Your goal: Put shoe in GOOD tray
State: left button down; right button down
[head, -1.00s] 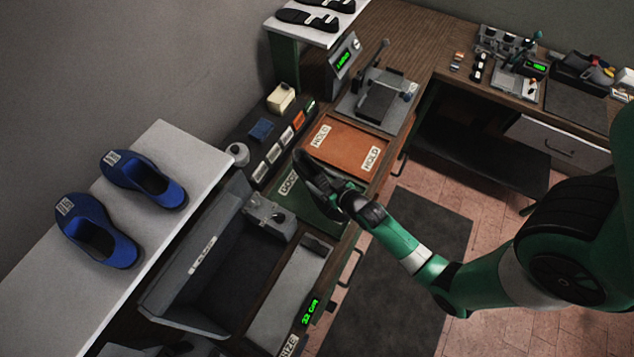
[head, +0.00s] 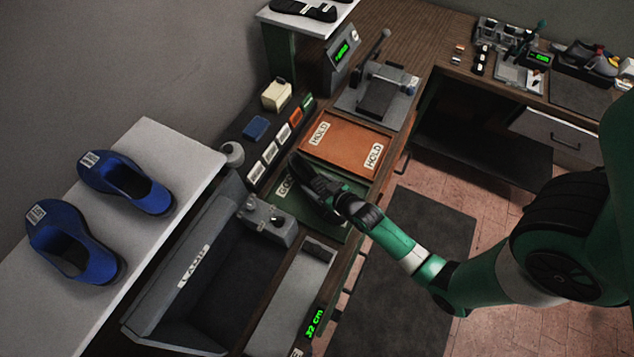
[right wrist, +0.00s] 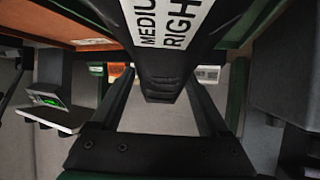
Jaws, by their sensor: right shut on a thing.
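My right gripper (head: 343,203) is shut on a black shoe (head: 314,180) over the green GOOD tray (head: 298,211). The shoe hides part of the tray and its label. I cannot tell whether the shoe touches the tray floor. In the right wrist view the shoe (right wrist: 165,62) lies between the two fingers, with a white label reading "MEDIUM RIGHT", partly cut off. My left gripper is not in view.
The orange HOLD tray (head: 346,142) is just behind the green tray. A grey lamp box (head: 190,270) and a small grey device (head: 266,220) stand in front. Blue shoes (head: 125,180) sit on a white shelf at left. A press (head: 378,95) stands behind.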

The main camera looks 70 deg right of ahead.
jog(key=shift+f, duration=0.35)
jog(key=shift+f+b, duration=0.6)
jog(key=shift+b, duration=0.05)
grip_release()
jog(key=shift+s+a+r, duration=0.2)
jog(key=shift+s+r, duration=0.05)
jog(key=shift+s, duration=0.1)
jog(key=p+v, duration=0.2)
jog(key=v, duration=0.8)
jog(key=shift+s+a+r, duration=0.15)
jog(key=shift+s, duration=0.1)
